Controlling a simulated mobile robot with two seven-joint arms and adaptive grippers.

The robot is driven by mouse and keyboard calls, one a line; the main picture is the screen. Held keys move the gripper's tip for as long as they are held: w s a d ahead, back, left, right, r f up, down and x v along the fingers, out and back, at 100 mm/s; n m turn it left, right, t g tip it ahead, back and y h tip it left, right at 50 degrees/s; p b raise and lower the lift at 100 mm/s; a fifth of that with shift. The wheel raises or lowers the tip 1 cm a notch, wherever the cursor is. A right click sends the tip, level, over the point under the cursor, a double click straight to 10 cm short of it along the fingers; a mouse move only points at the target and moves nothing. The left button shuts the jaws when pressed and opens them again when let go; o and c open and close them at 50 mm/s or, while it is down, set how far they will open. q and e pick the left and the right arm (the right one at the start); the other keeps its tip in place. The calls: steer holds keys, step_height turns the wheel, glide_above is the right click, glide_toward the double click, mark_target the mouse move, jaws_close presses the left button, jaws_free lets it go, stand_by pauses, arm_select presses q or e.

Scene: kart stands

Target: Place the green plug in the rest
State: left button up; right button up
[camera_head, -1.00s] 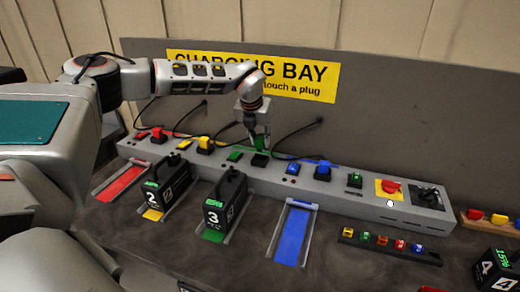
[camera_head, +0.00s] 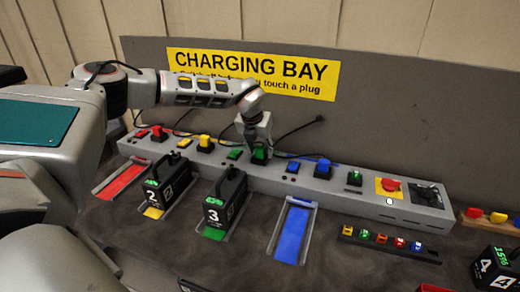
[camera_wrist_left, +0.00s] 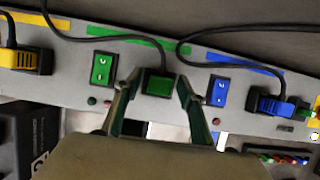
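The green plug (camera_wrist_left: 158,83) sits in its dark-rimmed rest on the grey charging rail, with a black cable running up from it. In the head view the green plug (camera_head: 260,156) shows only partly below my left gripper (camera_head: 257,148). In the left wrist view the fingers of my left gripper (camera_wrist_left: 158,78) stand on either side of the plug, apart, with small gaps to it. My right gripper is not in view.
Black packs 2 (camera_head: 168,183) and 3 (camera_head: 226,198) stand in front of the rail. The blue bay (camera_head: 292,234) is empty.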

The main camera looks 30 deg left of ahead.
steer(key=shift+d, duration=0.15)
arm_select(q)
steer(key=shift+r, duration=0.2)
steer(key=shift+s+r, duration=0.1)
steer(key=shift+r, duration=0.3)
steer(key=b+v, duration=0.1)
steer(key=v, duration=1)
steer(key=shift+s, duration=0.2)
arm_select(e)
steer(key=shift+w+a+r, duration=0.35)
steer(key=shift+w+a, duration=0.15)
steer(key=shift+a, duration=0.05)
arm_select(q)
steer(key=shift+d, duration=0.1)
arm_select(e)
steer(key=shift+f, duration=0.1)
